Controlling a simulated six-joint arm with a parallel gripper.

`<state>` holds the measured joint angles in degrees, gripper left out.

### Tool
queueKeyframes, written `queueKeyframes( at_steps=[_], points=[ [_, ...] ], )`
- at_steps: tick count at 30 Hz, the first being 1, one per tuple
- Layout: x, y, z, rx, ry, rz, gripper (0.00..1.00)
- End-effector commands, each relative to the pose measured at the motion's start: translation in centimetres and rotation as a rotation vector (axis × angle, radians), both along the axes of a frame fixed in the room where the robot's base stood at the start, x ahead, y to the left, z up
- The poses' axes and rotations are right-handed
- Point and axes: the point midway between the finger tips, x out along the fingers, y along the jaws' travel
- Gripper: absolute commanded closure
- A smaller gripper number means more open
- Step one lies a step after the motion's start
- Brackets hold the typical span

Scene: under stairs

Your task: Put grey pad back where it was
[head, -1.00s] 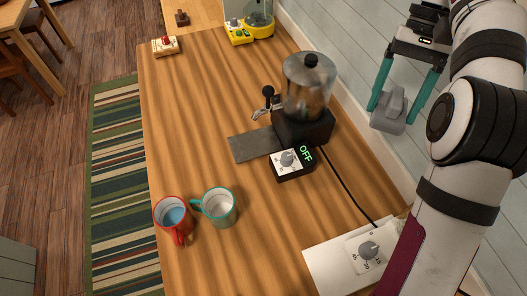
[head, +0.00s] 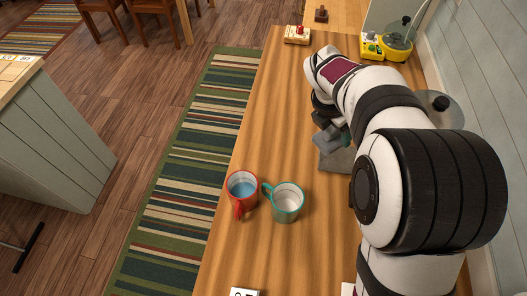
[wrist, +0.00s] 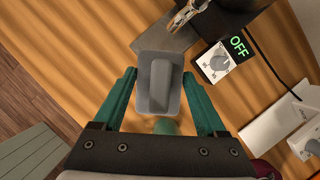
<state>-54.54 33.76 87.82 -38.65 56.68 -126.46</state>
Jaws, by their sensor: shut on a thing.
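The grey pad (wrist: 145,95), a flat rounded plate with a raised ridge on top, is held between the two teal fingers of my gripper (wrist: 158,76) in the wrist view. My gripper is shut on its sides. In the head view my gripper (head: 328,127) is over the table in front of the drink dispenser, partly hidden by my arm. A flat dark grey mat (wrist: 176,41) lies on the table below the dispenser's tap and also shows in the head view (head: 337,161). I cannot tell the pad's height above the table.
A red mug (head: 243,190) and a teal mug (head: 287,203) stand on the wooden table, left of my arm. The dial box marked OFF (wrist: 218,62) is right of the pad. My arm hides most of the dispenser (head: 440,103) in the head view.

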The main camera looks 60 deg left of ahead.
Motion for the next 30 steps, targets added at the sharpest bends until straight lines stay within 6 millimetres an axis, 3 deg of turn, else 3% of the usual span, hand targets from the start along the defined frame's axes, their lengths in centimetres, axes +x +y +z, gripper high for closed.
queueKeyframes(
  at_steps=[3, 6, 10, 14, 22, 30],
  points=[
    [-3.2, 3.9, -1.9, 0.005, 0.007, 0.351, 0.71],
    [-5.4, 6.3, -3.0, 0.012, -0.001, 0.584, 0.71],
    [-6.9, 8.0, -3.7, 0.016, -0.015, 0.749, 0.71],
    [-8.7, 10.0, -5.2, 0.015, -0.02, 0.794, 0.71],
    [-13.5, 16.0, -9.8, 0.015, -0.021, 0.788, 0.71],
    [-14.5, 17.3, -12.7, 0.014, -0.02, 0.784, 0.71]
  ],
)
